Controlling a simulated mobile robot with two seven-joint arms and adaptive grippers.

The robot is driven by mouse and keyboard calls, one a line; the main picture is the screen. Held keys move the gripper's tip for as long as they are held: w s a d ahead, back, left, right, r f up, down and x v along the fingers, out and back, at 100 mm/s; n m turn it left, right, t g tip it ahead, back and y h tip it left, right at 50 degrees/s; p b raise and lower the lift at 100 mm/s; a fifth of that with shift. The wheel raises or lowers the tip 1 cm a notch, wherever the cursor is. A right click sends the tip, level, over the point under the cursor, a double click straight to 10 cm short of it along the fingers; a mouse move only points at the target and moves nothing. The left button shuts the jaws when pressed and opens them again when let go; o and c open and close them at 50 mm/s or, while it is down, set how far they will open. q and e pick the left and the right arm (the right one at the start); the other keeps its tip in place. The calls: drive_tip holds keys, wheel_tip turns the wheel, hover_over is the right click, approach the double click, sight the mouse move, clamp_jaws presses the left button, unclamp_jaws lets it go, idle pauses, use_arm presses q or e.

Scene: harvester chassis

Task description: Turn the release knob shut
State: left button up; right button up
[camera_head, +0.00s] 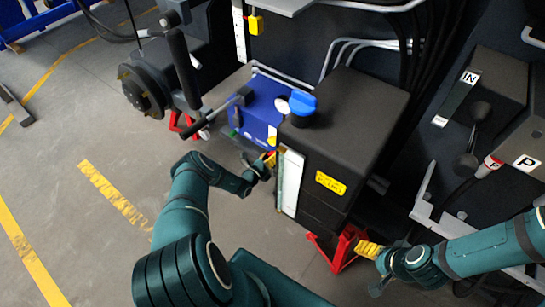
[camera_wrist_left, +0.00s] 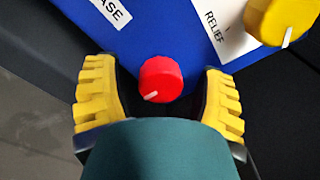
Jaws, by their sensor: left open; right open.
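In the left wrist view a red knob (camera_wrist_left: 162,76) sits on a blue panel (camera_wrist_left: 150,25), its white pointer mark toward the lower left. A white label ending in "ASE" (camera_wrist_left: 106,12) is above left of it. My left gripper (camera_wrist_left: 158,88) is open, with a ribbed yellow finger on each side of the red knob and gaps between; contact is not visible. In the head view my left gripper (camera_head: 267,160) is at the lower edge of the blue block (camera_head: 262,103), and the red knob is hidden. My right gripper (camera_head: 368,249) is open and empty at lower right.
A yellow knob (camera_wrist_left: 283,14) beside a "RELIEF" label (camera_wrist_left: 220,35) is up right of the red knob. A black box (camera_head: 350,115) with a blue cap (camera_head: 302,102) stands right of the blue block. A black lever (camera_head: 183,70) rises at its left. Open floor is at left.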

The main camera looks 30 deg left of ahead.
use_arm(q)
clamp_jaws()
